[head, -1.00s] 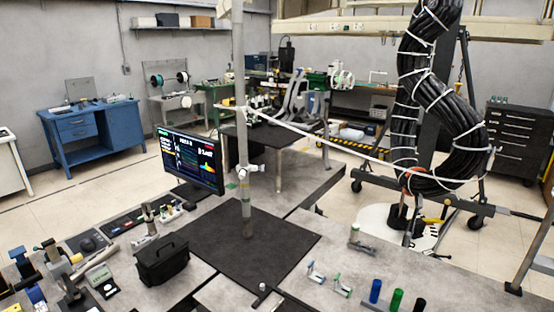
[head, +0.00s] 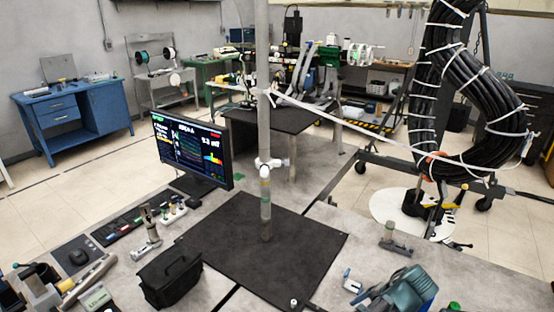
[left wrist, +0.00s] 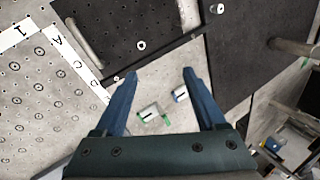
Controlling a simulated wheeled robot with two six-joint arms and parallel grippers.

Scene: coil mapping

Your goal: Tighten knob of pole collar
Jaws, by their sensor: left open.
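The upright grey pole (head: 263,130) stands on a black mat (head: 215,235). A white collar (head: 264,165) sits around the pole, with a white knob-like part (head: 283,162) sticking out to the right. A greenish band shows on the pole just below it. My left gripper (head: 366,297) is low at the bottom right, well apart from the collar. The pole's lower part seems to show at that view's right. My right gripper is not seen.
A monitor (head: 195,152) stands left of the pole. A black bag (head: 170,275) lies front left. A grey fixture (head: 390,240) stands to the right. A large black cable coil (head: 470,90) hangs behind at right. The mat around the pole is mostly clear.

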